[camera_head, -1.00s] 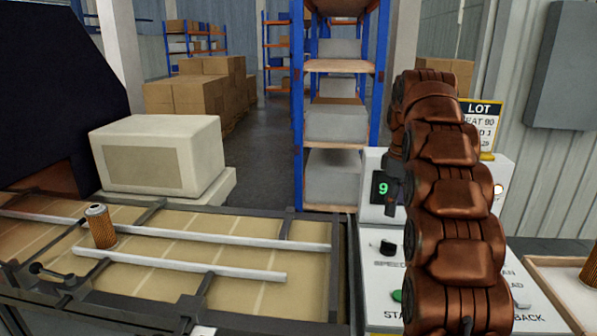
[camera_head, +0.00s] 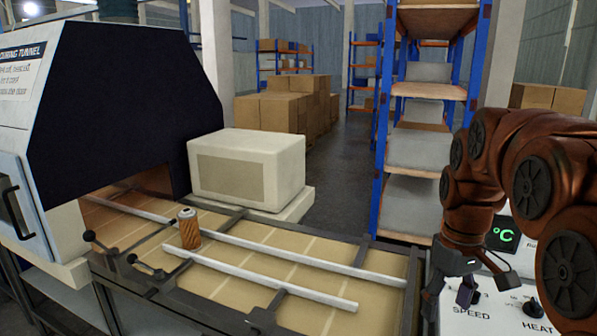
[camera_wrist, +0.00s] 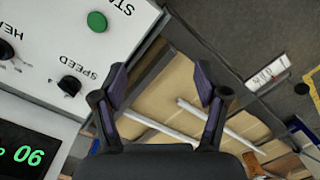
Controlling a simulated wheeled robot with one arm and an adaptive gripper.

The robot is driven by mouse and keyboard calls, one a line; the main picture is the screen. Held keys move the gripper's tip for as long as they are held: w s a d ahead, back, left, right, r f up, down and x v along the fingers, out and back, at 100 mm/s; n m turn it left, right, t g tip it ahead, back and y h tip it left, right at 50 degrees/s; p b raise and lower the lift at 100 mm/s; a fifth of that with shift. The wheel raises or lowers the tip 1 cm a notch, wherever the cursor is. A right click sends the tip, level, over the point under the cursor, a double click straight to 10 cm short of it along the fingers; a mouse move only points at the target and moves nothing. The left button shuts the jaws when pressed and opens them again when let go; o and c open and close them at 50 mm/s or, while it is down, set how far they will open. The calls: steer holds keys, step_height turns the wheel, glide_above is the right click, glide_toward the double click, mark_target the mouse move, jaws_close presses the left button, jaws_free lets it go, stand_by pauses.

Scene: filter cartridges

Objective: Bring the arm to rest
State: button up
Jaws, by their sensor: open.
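My arm reaches in from the right side of the head view, bent over the control panel. My gripper (camera_head: 456,287) points down near the right end of the conveyor and the panel's left side. In the wrist view my gripper (camera_wrist: 161,80) has its two dark fingers spread apart with nothing between them. A filter cartridge (camera_head: 189,228) with a grey cap and orange pleated body stands upright on the conveyor (camera_head: 255,258), well to the left of my gripper.
The control panel (camera_wrist: 60,45) carries dark knobs, a green button and a lit green display. White rails (camera_head: 290,283) run along the conveyor. A dark tunnel housing (camera_head: 135,95) stands at the left, and a pale box (camera_head: 246,168) behind the conveyor. Shelving (camera_head: 428,120) stands farther back.

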steer(key=s+a+f+m, duration=0.1)
steer(key=s+a+f, duration=0.1)
steer(key=s, duration=0.4)
steer(key=s+a+f, duration=0.2)
steer(key=s+a, duration=0.1)
steer(key=s, duration=0.3)
steer(key=shift+a+m+p, duration=0.3)
steer(key=shift+m+p, duration=0.1)
steer(key=shift+m+g, duration=0.4)
steer(key=shift+m, duration=0.5)
steer(key=s+f, duration=0.1)
steer(key=s, duration=0.2)
steer(key=s+a+f, duration=0.1)
steer(key=s+f, duration=0.1)
steer(key=s, duration=0.2)
steer(key=s+a+f, duration=0.1)
steer(key=s+f, duration=0.1)
steer(key=s, duration=0.2)
steer(key=shift+a+f+p, duration=0.1)
steer(key=shift+f+p, duration=0.1)
steer(key=shift+p, duration=0.15)
steer(key=shift+c, duration=0.2)
